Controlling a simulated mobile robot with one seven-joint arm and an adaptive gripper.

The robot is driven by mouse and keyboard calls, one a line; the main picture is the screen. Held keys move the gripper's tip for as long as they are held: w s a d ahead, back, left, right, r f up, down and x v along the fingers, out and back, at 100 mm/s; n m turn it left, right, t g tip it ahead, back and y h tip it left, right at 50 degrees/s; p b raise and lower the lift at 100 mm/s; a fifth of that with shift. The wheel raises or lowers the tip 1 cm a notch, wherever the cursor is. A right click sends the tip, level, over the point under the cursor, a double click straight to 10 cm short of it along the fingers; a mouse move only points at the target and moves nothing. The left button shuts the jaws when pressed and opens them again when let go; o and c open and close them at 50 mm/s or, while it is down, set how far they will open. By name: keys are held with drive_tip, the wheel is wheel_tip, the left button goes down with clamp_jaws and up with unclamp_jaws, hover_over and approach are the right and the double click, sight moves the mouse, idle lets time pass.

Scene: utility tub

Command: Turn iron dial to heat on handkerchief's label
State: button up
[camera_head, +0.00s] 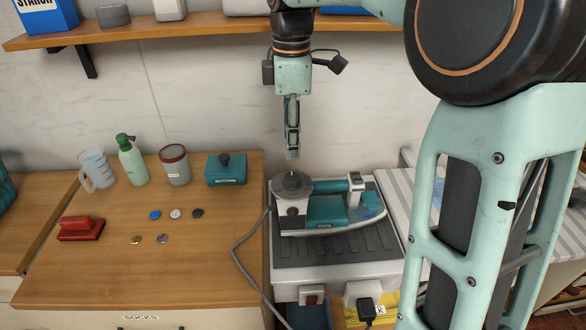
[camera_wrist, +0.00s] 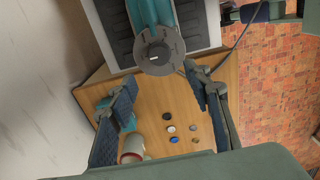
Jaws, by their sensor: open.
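The teal and grey iron (camera_head: 325,212) rests on a dark ribbed pad on a white stand. Its round grey dial (camera_head: 291,183) faces up at the left end, and a small word that looks like "COOL" is on its side. My gripper (camera_head: 292,154) points down just above the dial, apart from it. In the wrist view the open, empty fingers (camera_wrist: 164,88) frame the view, and the dial (camera_wrist: 160,50) with a short white mark lies beyond their tips. No handkerchief label is readable; a pale blue patch shows on striped cloth behind my arm, and I cannot tell what it is.
A shelf (camera_head: 200,33) runs above. The iron's cord (camera_head: 244,262) hangs at left.

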sight(292, 176)
wheel_tip(292, 176, down, 10)
drive_tip(key=shift+f, duration=0.1)
drive_tip(key=shift+c, duration=0.5)
drive_tip(key=c, duration=1.1)
